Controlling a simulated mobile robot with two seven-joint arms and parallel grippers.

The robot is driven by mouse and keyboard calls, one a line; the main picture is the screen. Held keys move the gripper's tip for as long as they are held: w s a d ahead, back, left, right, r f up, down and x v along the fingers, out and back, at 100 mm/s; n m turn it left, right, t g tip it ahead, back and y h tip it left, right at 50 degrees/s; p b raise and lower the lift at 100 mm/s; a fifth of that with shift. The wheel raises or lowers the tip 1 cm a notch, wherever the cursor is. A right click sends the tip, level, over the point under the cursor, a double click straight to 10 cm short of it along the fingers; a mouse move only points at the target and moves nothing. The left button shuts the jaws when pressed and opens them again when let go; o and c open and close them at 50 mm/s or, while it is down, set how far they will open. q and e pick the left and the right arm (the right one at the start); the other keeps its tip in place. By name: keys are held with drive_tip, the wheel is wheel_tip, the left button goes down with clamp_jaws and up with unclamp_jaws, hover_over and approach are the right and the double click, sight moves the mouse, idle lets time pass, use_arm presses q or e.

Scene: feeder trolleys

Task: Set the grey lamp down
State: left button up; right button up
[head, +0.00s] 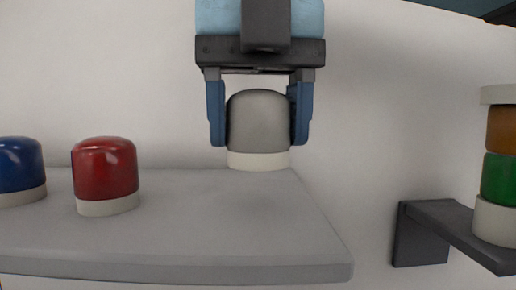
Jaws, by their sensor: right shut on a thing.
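The grey lamp (258,122) has a domed grey top and a cream base. My right gripper (259,125) comes down from the top of the head view and is shut on it, one blue finger on each side. The lamp is upright at the back right part of the grey shelf (215,215). Its base shows just over the shelf's back edge; I cannot tell whether it touches the shelf. My left gripper is not in view.
A red lamp (105,170) and a blue lamp (20,168) stand on the shelf at the left. A dark bracket shelf (450,222) at the right bears a stack with green (498,180) and orange (502,130) parts. The shelf's front right is clear. A pale wall (110,70) is behind.

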sight(258, 159)
wheel_tip(258, 159, down, 3)
drive_tip(key=shift+f+p, duration=0.15)
drive_tip(key=shift+p, duration=0.2)
drive_tip(key=shift+f, duration=0.3)
drive_tip(key=o, duration=0.9)
drive_tip(key=shift+o, duration=0.2)
drive_tip(key=shift+r, duration=0.1)
drive_tip(key=shift+r, duration=0.15)
wheel_tip(258, 159, up, 11)
drive_tip(key=shift+r+b, duration=0.1)
drive_tip(key=shift+b, duration=0.8)
drive_tip(key=shift+r, duration=0.4)
